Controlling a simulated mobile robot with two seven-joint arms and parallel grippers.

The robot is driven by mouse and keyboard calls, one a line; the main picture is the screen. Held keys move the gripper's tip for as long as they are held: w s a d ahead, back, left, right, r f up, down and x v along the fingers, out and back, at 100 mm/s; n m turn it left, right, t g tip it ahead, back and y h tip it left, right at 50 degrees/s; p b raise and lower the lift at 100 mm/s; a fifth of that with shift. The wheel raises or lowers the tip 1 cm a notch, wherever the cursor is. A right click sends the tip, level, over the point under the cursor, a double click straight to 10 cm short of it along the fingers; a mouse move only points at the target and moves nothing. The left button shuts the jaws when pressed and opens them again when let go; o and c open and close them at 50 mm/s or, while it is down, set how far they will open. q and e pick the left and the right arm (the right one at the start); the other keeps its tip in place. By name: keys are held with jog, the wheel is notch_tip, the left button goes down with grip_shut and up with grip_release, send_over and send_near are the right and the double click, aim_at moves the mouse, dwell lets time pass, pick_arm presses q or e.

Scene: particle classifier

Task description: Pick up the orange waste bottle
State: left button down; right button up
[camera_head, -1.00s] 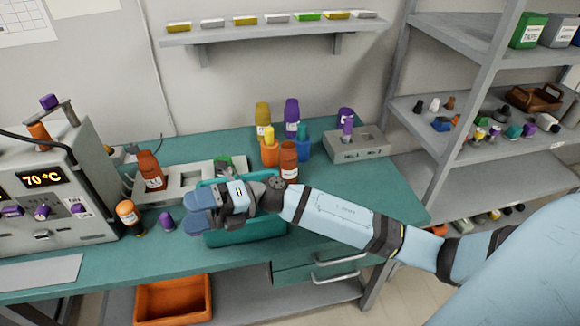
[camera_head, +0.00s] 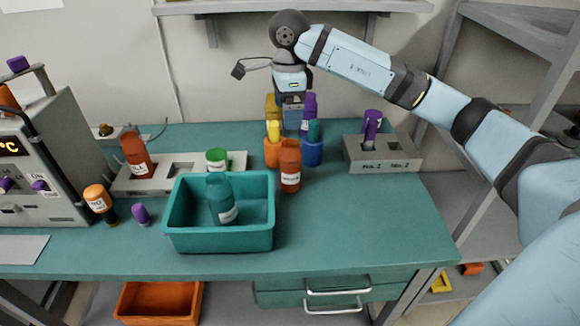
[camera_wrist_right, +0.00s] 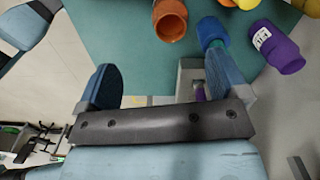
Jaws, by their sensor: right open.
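In the head view, a red-orange labelled bottle (camera_head: 290,166) stands on the teal table at the front of a bottle cluster. A similar orange bottle (camera_head: 138,155) stands at the left end of a grey rack. I cannot tell from the labels which is the waste bottle. My right gripper (camera_head: 292,112) is raised behind the cluster, pointing down. In the right wrist view, its two blue fingers (camera_wrist_right: 160,82) are spread with nothing between them. An open-topped orange vessel (camera_wrist_right: 170,22) shows beyond the fingers there. My left gripper is out of view.
A teal bin (camera_head: 220,240) holds a teal bottle (camera_head: 220,197). Yellow, purple and blue bottles (camera_head: 311,152) crowd beside the red-orange one. A grey two-slot block (camera_head: 383,160) stands right. The table's front right is clear. A grey machine (camera_head: 48,165) stands left.

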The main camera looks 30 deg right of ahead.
aim_at(289, 144)
jog(key=f, duration=0.8)
jog(key=shift+w+d+b, duration=0.1)
jog(key=shift+d+b, duration=0.2)
jog(key=f, duration=0.5)
jog(key=shift+w+d+f, duration=0.15)
jog(key=shift+w, duration=0.15)
jog(key=c, duration=1.2)
jog(key=shift+c, duration=0.2)
